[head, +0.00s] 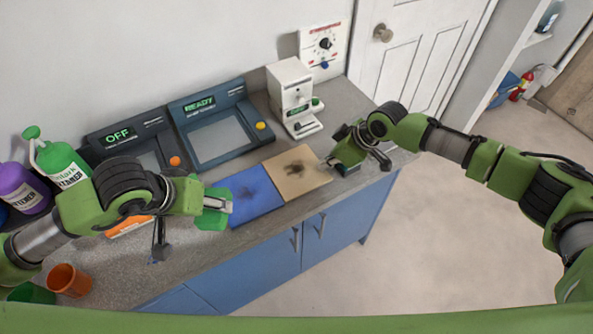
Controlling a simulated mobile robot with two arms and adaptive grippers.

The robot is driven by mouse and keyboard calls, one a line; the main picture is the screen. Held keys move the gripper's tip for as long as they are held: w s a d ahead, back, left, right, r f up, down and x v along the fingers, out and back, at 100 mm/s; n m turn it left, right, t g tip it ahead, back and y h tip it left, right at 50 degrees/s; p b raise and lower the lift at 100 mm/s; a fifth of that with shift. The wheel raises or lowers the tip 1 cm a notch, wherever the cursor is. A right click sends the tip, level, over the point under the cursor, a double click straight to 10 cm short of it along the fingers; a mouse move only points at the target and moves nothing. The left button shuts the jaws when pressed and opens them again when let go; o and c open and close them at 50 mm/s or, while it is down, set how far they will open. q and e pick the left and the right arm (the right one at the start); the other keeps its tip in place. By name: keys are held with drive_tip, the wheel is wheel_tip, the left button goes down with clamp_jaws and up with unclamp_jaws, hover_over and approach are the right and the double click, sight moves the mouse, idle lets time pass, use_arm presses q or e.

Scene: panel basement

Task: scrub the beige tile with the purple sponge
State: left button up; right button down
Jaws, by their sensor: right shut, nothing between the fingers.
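The beige tile (315,178) lies flat on the grey counter with a dark smudge near its middle. It adjoins a blue tile (265,202), which also has a dark smudge. I cannot make out a purple sponge. My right gripper (336,162) is shut and empty, just right of the beige tile, over a small dark greenish block. My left gripper (222,207) is at the left edge of the blue tile. Green shows around its fingers, and I cannot tell whether that is a held thing or part of the gripper.
A device reading READY (217,140) and one reading OFF (122,142) stand behind the tiles. A white dispenser (290,85) stands behind the beige tile. A green spray bottle (60,163), purple bottle (22,190) and orange cup (68,280) are at left.

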use_arm(q)
drive_tip(key=shift+f, duration=0.2)
use_arm(e)
drive_tip(key=shift+f, duration=0.4)
use_arm(q)
drive_tip(key=shift+r, duration=0.1)
use_arm(e)
drive_tip(key=shift+r, duration=0.1)
